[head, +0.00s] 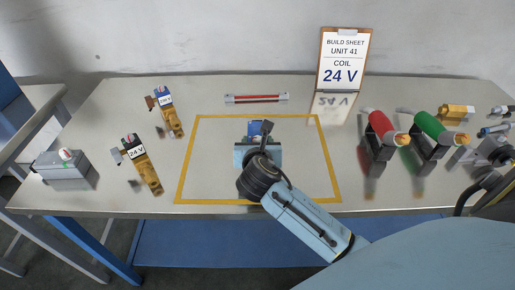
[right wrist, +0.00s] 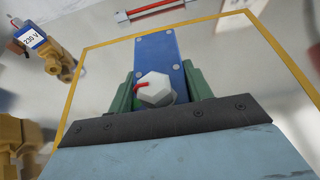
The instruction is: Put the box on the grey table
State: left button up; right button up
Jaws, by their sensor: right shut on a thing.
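A blue box-like block (right wrist: 158,55) with a white hexagonal knob and a red mark shows in the right wrist view. Green pieces flank it on both sides. In the head view it shows only as a small blue patch (head: 255,128) beyond my wrist. My right gripper (right wrist: 160,95) is shut on this block, over the yellow-outlined area. My own wrist hides most of the block in the head view, and I cannot tell whether it touches the surface. The grey table (head: 215,180) spreads below. My left gripper is not in view.
Two tagged brass valves (head: 140,163) (head: 168,112) and a grey button box (head: 66,168) stand left. A red rod (head: 256,98) and build sheet (head: 343,60) are at the back. Red (head: 380,125) and green (head: 429,126) coils stand right. The yellow outline (head: 187,165) has clear room inside.

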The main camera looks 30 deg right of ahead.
jog(key=shift+f, duration=0.55)
jog(key=shift+f, duration=0.1)
jog(key=o, duration=1.2)
